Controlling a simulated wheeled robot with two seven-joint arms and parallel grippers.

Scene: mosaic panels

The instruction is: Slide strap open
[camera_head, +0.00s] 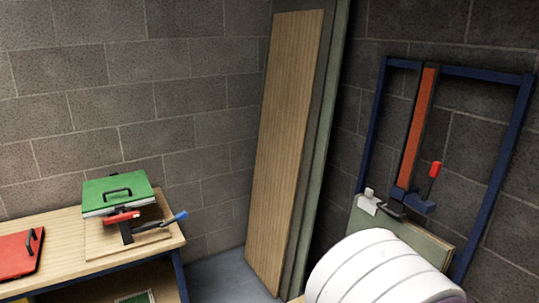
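A long orange strap-like strip (415,128) with dark edges stands upright, slightly tilted, on a blue metal frame (376,110) against the right wall. At its lower end is a blue block (414,202) with a red handle (434,170) pointing up. A small white and dark part (369,203), which seems to be my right gripper, is just left of the block. Whether it touches the block cannot be told, and its fingers are not clear. My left gripper is out of view.
A wooden table (60,228) at the left holds a red panel (18,256), a green panel (115,190) with a black handle, and a clamp with a blue handle (180,216). A tall wooden board (283,145) leans in the corner. A large white ribbed shape fills the lower right.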

